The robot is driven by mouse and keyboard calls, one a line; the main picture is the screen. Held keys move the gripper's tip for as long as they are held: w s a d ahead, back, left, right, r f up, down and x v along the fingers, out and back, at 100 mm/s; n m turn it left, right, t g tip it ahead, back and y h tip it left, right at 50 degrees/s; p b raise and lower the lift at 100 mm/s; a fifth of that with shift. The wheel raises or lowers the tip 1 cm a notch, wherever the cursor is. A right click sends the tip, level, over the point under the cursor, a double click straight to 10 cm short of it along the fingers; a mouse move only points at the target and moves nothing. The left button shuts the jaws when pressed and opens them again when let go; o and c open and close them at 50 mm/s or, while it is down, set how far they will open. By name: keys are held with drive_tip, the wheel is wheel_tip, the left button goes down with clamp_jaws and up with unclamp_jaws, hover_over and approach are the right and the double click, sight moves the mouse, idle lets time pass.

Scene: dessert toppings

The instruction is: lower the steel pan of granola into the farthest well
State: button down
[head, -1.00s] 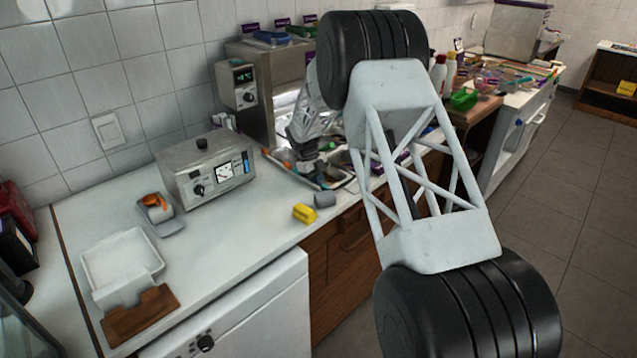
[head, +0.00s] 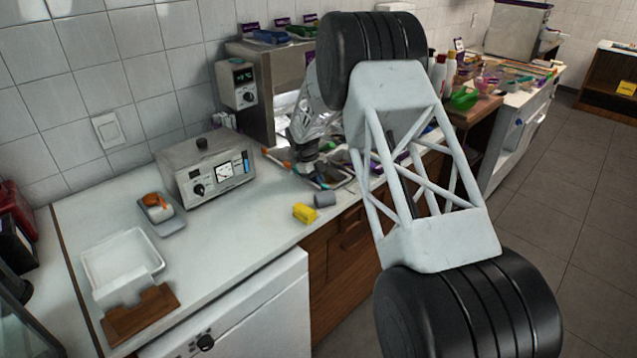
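My gripper (head: 318,178) is small and dark in the head view, pointing down over the steel topping unit (head: 345,183) in front of the tall steel cabinet. My own arm covers much of that unit. I cannot make out the steel pan of granola for certain, nor whether it is in my fingers. The farthest well is not clearly visible either. The fingers are too small and dark to tell open from shut.
A steel warmer box (head: 207,172) stands left of the unit. A yellow block (head: 305,213) and a grey cylinder (head: 325,199) lie near the counter's front edge. A white tray (head: 121,264) and a brown wooden piece (head: 141,315) sit at left.

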drive_tip(key=shift+s+f, duration=0.15)
drive_tip(key=shift+f, duration=0.6)
idle(0.8)
drive_tip(key=c, duration=1.3)
unclamp_jaws()
drive_tip(key=shift+f, duration=0.1)
drive_tip(key=shift+s+f, duration=0.1)
drive_tip(key=shift+c, duration=1.5)
drive_tip(key=shift+r, duration=0.95)
drive_tip(key=shift+o, duration=1.4)
drive_tip(key=shift+w+r, duration=0.2)
drive_tip(key=shift+r, duration=3.2)
